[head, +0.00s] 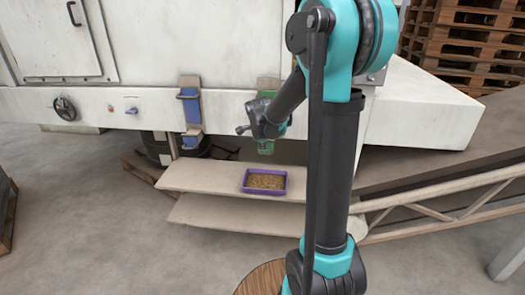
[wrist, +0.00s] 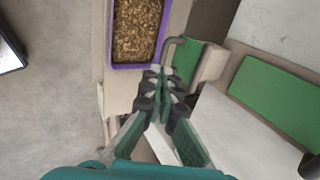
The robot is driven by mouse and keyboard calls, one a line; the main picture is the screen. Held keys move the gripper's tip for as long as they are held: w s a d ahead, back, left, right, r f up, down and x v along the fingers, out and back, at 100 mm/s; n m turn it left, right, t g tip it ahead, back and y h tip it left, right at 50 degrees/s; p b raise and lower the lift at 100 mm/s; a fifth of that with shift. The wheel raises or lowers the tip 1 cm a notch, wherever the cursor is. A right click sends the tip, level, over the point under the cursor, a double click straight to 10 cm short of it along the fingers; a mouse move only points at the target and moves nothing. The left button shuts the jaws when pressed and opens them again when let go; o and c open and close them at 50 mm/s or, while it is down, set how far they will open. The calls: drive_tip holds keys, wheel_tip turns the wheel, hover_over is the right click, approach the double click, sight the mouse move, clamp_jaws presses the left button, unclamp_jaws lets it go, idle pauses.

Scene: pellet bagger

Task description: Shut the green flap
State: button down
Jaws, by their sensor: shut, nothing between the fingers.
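The green flap (wrist: 187,60) shows in the wrist view as a small green panel with a grey bar handle (wrist: 174,44), just beyond my fingertips. A larger green panel (wrist: 275,100) lies to its right on the pale machine. In the head view, green shows above (head: 267,86) and below (head: 265,148) my wrist, which hides the middle of this unit. My gripper (wrist: 164,88) is shut and empty, its fingertips close to the flap's near edge. I cannot tell whether they touch it, nor how far the flap stands open.
A purple tray (head: 246,182) of brown pellets sits on a pale shelf (head: 205,178) below the machine. A blue flap unit (head: 190,108) is left of the green one. A hand wheel (head: 65,108) is farther left. A ramp frame (head: 430,205) and stacked pallets (head: 460,45) stand right.

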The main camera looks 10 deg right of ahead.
drive_tip(key=v, duration=0.7)
drive_tip(key=s+d+f+n, duration=0.1)
drive_tip(key=s+f+n, duration=0.3)
drive_tip(key=s+n, duration=0.3)
drive_tip(key=s+d+f+n+g+y, duration=0.1)
drive_tip(key=s+f+n, duration=0.4)
drive_tip(key=s, duration=0.6)
drive_tip(key=s+d+f+n+y, duration=0.1)
drive_tip(key=s+f+n, duration=0.3)
drive_tip(key=s+n, duration=0.5)
drive_tip(key=shift+f+g, duration=0.25)
drive_tip(key=shift+g, duration=0.05)
